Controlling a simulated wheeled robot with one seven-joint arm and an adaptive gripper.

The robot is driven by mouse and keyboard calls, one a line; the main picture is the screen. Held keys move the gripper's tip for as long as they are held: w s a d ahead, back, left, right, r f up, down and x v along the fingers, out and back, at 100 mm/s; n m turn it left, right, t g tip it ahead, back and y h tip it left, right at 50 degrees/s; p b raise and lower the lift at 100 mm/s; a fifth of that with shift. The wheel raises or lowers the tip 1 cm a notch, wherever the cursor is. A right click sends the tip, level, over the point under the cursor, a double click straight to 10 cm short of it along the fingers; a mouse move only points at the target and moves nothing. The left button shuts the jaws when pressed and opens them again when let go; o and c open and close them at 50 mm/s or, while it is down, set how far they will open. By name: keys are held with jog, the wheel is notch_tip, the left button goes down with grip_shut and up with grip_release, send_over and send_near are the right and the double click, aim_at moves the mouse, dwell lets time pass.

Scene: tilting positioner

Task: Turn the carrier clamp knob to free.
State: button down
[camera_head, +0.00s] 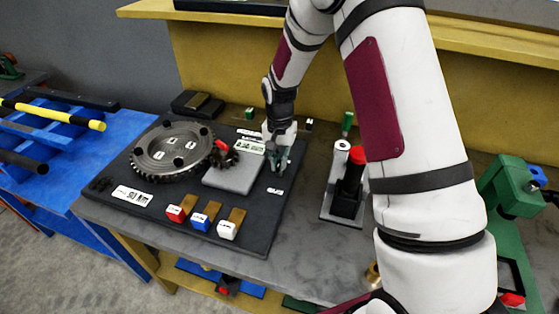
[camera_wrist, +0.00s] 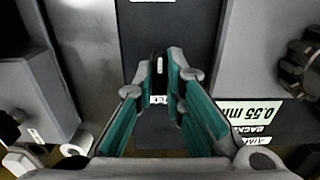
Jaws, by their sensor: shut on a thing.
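My gripper (camera_head: 281,160) reaches down to the right part of the dark fixture plate (camera_head: 262,232), beside a grey block. In the wrist view, its teal fingers (camera_wrist: 161,72) are closed on the two sides of a narrow black knob (camera_wrist: 158,61) with a light mark on top. I take this as the carrier clamp knob. A small white label (camera_wrist: 158,99) shows between the fingers, partly hidden, so its full wording cannot be read. In the head view the knob is hidden by the gripper, and its setting cannot be told.
Red, blue and white tagged pieces (camera_head: 201,222) lie along the plate's front. A black post with a red top (camera_head: 353,176) stands to the right.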

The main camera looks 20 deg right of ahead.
jog(key=n+b, duration=0.1)
jog(key=n, duration=0.3)
jog(key=shift+n, duration=0.4)
jog(key=n, duration=0.4)
jog(key=shift+n, duration=0.3)
jog(key=n, duration=0.4)
jog(key=shift+n+b, duration=0.3)
jog(key=shift+b, duration=0.05)
jog(key=shift+n, duration=2)
jog(key=c, duration=1.7)
grip_release()
jog(key=shift+o, duration=0.2)
